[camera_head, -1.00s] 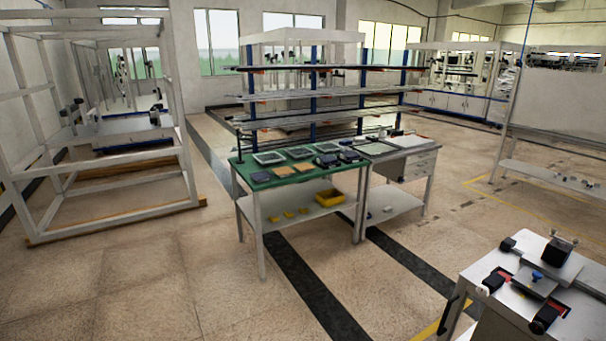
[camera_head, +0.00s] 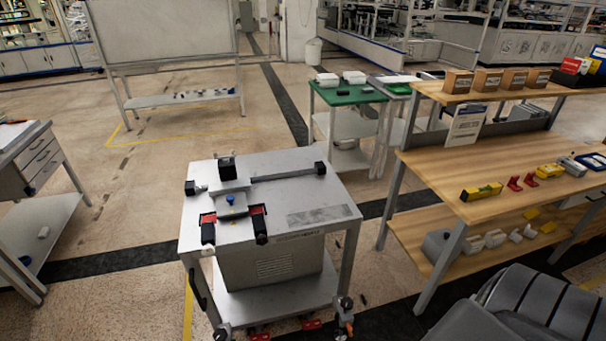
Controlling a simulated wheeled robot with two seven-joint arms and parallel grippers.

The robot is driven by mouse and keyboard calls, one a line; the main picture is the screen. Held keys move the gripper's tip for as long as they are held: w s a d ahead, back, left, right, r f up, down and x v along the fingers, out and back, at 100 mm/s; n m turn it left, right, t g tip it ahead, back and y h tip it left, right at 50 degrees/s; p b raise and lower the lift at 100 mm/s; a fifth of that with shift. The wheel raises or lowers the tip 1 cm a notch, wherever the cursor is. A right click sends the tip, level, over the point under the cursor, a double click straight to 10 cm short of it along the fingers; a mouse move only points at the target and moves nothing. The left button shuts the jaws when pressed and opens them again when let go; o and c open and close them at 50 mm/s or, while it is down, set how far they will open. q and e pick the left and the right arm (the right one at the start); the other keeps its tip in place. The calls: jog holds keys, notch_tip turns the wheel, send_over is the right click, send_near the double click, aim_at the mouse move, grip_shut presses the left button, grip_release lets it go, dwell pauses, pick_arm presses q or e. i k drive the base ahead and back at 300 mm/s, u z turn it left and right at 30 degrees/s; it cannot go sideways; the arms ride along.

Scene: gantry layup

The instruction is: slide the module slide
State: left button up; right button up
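The module slide appears to be the fixture on top of a grey wheeled cart (camera_head: 200,235). It has a small plate with a blue knob (camera_head: 230,200), a black block (camera_head: 227,168) behind it, and a dark rail (camera_head: 283,174) running right to a black end block (camera_head: 320,168). Two red-and-black clamps, a left one (camera_head: 208,226) and a right one (camera_head: 258,224), stand at the front of the plate. Which part slides cannot be told at this size. Neither of my grippers is in view.
A wooden workbench (camera_head: 480,209) with boxes and small tools stands to the right. A grey ribbed object (camera_head: 545,305) fills the lower right corner. A drawer table (camera_head: 38,160) stands at the left. Open floor (camera_head: 125,295) lies left of the cart.

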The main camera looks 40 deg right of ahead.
aim_at(229, 183)
jog(key=z, duration=0.7)
jog(key=i, duration=0.85)
jog(key=z, duration=0.45)
